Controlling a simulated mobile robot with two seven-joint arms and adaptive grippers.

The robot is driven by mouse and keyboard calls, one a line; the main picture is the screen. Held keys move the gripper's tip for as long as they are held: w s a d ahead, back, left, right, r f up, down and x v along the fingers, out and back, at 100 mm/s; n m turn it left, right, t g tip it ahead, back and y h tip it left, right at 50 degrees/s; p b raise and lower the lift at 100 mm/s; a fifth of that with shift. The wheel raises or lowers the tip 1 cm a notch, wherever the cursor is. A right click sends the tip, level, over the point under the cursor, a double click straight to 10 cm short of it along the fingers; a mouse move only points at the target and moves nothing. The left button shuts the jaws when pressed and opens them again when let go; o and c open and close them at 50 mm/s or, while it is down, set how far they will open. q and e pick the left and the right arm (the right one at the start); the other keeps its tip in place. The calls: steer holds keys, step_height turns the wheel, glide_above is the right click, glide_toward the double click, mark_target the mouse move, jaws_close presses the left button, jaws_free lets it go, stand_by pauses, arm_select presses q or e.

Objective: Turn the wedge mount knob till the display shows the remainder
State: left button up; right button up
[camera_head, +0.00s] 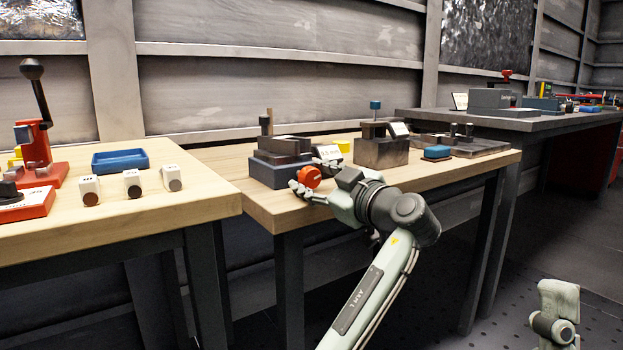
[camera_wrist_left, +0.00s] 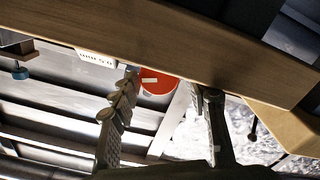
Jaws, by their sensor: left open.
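The red round knob (camera_head: 309,176) is on the front of the dark, blue-based wedge mount (camera_head: 272,170), near the table's front edge. In the left wrist view the knob (camera_wrist_left: 158,82) shows a white mark and sits between my finger ends. My left gripper (camera_head: 314,178) is open around the knob; whether a finger touches it I cannot tell. The small white display (camera_head: 326,152) stands behind the knob, partly covered by my gripper. In the left wrist view the display (camera_wrist_left: 97,58) is upside down and seems to read 0.5 mm. My right gripper is out of view.
A steel block with a blue-topped post (camera_head: 381,152) and a blue pad (camera_head: 437,153) stand to the right on the same table. The left table holds a blue tray (camera_head: 120,160), several small white blocks and a red lever press (camera_head: 40,160). A gap separates the tables' front parts.

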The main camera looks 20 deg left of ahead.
arm_select(q)
steer(key=shift+w+a, duration=0.2)
steer(key=c, duration=0.9)
